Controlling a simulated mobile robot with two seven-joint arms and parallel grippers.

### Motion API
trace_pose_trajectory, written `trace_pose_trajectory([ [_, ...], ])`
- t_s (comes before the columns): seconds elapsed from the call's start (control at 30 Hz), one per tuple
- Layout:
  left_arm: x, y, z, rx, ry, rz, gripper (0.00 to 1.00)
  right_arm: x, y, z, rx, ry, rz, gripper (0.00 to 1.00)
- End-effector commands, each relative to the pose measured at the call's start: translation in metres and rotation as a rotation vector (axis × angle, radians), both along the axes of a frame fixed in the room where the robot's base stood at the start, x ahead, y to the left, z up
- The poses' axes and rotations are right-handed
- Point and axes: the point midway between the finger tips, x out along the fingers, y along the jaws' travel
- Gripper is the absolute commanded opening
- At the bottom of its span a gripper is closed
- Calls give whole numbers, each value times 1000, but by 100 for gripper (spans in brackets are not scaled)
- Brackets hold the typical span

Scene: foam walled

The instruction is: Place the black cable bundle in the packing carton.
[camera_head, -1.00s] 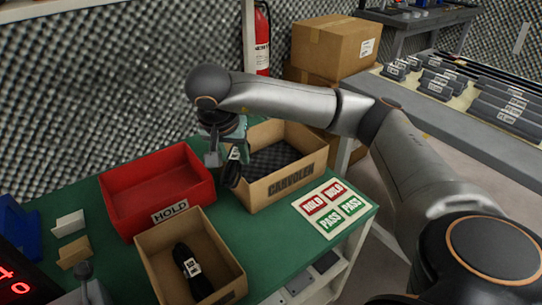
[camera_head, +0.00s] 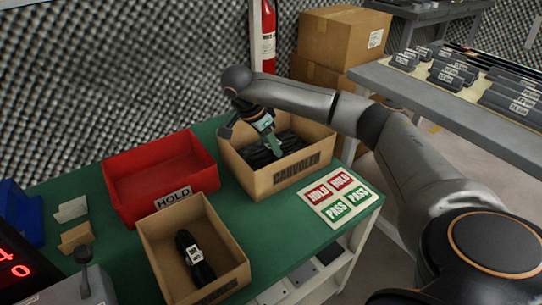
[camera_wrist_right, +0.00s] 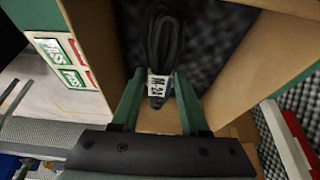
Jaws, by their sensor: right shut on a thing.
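The black cable bundle (camera_wrist_right: 163,48), a looped cable with a white label, is between the fingers of my right gripper (camera_wrist_right: 156,98) in the right wrist view. In the head view, my right gripper (camera_head: 268,138) reaches down into the open brown packing carton (camera_head: 291,177), shut on the bundle (camera_head: 262,157). The bundle is inside the carton's walls; whether it touches the foam-lined bottom I cannot tell. Its far side is partly hidden by the gripper. My left gripper is not in view.
A red HOLD bin (camera_head: 128,191) stands left of the carton. A smaller box (camera_head: 165,270) in front holds another black labelled item (camera_head: 196,262). A HOLD/PASS card (camera_head: 338,196) lies at right. Green table (camera_head: 240,217) shows between the containers.

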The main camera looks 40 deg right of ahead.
Motion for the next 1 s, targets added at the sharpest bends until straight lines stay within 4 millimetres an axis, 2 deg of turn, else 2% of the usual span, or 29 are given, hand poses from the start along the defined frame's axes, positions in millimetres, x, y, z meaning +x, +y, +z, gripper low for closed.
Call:
trace_pose_trajectory([
  [0.1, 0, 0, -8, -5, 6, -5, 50, -1, 0, -19, 0, 4, 1, 0],
  [0.23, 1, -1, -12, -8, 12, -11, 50, -1, 0, -33, 0, 2, 1, 0],
  [0.47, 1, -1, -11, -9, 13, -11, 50, 0, 0, -32, 0, 0, 1, 0],
  [0.97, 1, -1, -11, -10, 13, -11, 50, 0, 0, -44, 0, 0, 1, 0],
  [1.0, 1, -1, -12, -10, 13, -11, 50, 0, 0, -44, 0, 1, 1, 47],
])
